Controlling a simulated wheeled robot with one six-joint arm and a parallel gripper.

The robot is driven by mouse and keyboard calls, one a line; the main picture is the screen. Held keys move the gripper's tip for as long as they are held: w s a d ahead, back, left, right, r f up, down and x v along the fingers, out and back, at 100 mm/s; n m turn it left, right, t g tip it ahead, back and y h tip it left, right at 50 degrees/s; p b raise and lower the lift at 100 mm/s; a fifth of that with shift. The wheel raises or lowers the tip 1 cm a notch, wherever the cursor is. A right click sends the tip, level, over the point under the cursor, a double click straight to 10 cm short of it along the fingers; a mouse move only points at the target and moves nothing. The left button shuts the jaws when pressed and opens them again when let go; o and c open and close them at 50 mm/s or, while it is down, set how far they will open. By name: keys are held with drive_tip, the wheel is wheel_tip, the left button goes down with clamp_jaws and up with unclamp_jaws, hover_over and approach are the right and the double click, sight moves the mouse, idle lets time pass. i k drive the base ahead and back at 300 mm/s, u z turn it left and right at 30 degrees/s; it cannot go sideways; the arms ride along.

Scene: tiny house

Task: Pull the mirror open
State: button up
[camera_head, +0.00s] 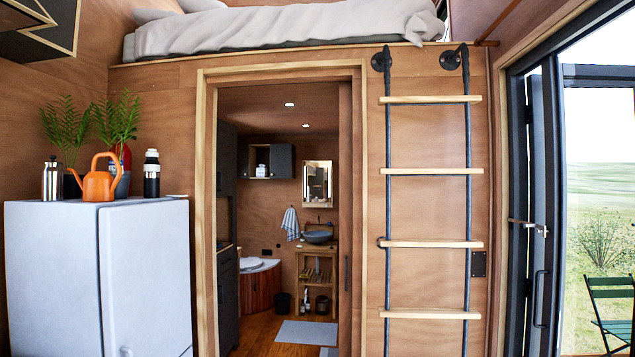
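The mirror (317,181) hangs on the far wall of the bathroom, seen through the open doorway. It is a small upright rectangle with a light wooden frame, above a dark round basin (317,237) on a wooden stand. It looks flat against the wall, though it is too small to be sure. My gripper is not in view, and I stand in the room outside the doorway.
The wood-framed doorway (208,222) is open, with bare wooden floor and a grey mat (306,332) beyond. A white fridge (145,270) stands left of it. A ladder (430,243) stands right of it. A glass door (540,210) is at far right.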

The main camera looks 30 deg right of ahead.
sight(316, 176)
drive_tip(key=z, duration=0.55)
drive_tip(key=i, duration=5.5)
drive_tip(key=z, duration=1.35)
drive_tip(key=i, duration=2.25)
drive_tip(key=u, duration=1.9)
drive_tip(key=i, duration=0.15)
drive_tip(key=u, duration=0.1)
